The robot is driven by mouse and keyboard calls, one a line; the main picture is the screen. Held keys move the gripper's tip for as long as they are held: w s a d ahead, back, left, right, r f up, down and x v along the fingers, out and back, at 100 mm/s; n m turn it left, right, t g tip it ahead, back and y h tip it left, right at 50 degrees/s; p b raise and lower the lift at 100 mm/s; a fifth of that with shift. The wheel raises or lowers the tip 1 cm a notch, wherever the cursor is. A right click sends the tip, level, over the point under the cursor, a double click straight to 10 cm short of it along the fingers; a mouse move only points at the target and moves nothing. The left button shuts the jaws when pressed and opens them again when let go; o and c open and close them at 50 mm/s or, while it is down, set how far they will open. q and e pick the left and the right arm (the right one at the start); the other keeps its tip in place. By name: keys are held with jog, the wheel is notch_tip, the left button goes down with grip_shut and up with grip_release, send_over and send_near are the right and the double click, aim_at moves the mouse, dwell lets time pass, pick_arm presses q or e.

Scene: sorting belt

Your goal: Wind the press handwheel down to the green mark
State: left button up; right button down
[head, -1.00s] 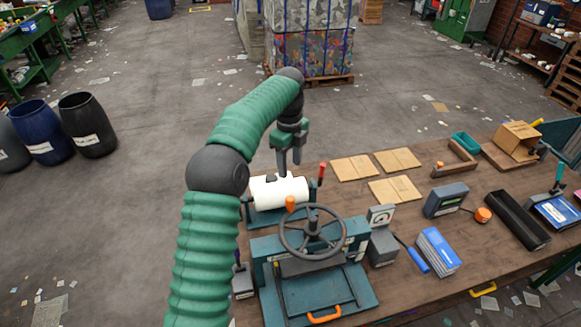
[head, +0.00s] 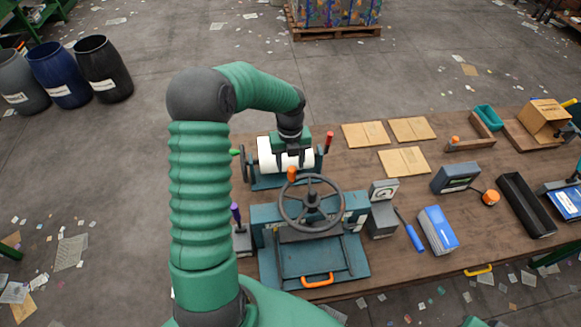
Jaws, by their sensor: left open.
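The press (head: 264,222) is a teal frame near the table's front edge. Its dark handwheel (head: 337,205) lies on top, with an orange knob (head: 292,174) at the rim's far left side. A green mark on the press cannot be made out. My left gripper (head: 291,166) points down beyond the handwheel, apart from the knob, in front of a white roll (head: 265,152). It is open and I see nothing between its fingers. My right gripper is not in view.
The roll stand (head: 262,182) with a red-tipped lever (head: 328,142) is behind the press. A gauge box (head: 382,218) stands close on the press's right. Flat cardboard pieces (head: 404,161), a blue stack (head: 437,230) and a black tray (head: 525,205) lie farther right.

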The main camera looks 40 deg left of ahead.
aim_at(292, 168)
pick_arm(q)
jog(key=f, duration=0.1)
jog(key=w+f, duration=0.1)
jog(key=f, duration=0.1)
jog(key=w+f, duration=0.1)
jog(key=f, duration=0.1)
jog(key=shift+w+a+p, duration=0.1)
jog(key=shift+a+p, duration=0.15)
jog(key=shift+p, duration=0.1)
jog(key=shift+s+a+f, duration=0.15)
jog(key=shift+s+f, duration=0.05)
jog(key=shift+s+r, duration=0.1)
jog(key=shift+s, duration=0.2)
jog(key=shift+s+r, duration=0.15)
jog(key=shift+s, duration=0.15)
jog(key=shift+s+r, duration=0.1)
jog(key=shift+c, duration=0.7)
jog(key=shift+d, duration=0.2)
jog(key=shift+c, duration=1.1)
jog(key=shift+w+d, duration=0.15)
jog(key=shift+w, duration=0.2)
jog(key=c, duration=0.5)
grip_shut()
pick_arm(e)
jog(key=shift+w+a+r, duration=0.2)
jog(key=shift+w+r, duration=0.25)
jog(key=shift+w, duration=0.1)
